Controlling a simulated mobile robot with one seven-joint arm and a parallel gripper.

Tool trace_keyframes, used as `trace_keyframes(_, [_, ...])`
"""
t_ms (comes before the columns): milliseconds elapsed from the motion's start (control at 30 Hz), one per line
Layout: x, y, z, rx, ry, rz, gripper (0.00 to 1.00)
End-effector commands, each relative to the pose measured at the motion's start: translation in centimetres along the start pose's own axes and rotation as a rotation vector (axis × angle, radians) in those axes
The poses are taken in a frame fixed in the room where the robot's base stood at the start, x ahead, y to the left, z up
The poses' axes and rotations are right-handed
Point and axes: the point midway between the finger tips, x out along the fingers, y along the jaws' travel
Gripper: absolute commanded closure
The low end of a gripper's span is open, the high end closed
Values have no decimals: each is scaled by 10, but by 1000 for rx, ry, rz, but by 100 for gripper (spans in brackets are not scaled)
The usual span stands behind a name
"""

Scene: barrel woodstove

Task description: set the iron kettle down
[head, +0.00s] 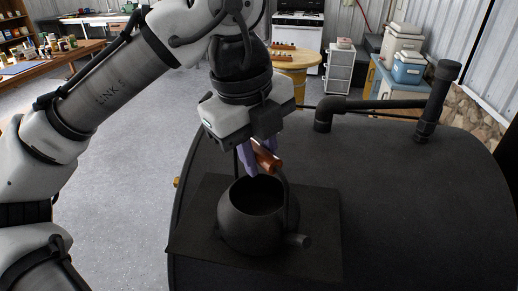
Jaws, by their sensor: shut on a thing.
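The iron kettle (252,222) is dark, round and open at the top, with a short spout pointing to the lower right. It appears upright over the square dark plate (318,238) on top of the barrel woodstove (420,190). I cannot tell whether its base touches the plate. My gripper (258,160) is above the kettle, with its purple fingers shut on the kettle's brown wooden handle grip (267,157). The fingers hide part of the grip and bail.
A black stovepipe (375,104) with an upright section (437,100) stands at the stove's back right. The stove top to the right of the plate is clear. A round wooden table (292,62) and white drawers (340,68) stand behind.

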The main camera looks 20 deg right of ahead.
Motion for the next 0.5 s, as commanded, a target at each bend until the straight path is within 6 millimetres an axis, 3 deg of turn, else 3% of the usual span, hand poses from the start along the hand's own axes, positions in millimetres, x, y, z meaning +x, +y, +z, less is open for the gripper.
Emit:
trace_keyframes(400, [2,0,0,0,0,-3,100])
trace_keyframes(433, [2,0,0,0,0,-3,74])
trace_keyframes(500, [2,0,0,0,0,-3,65])
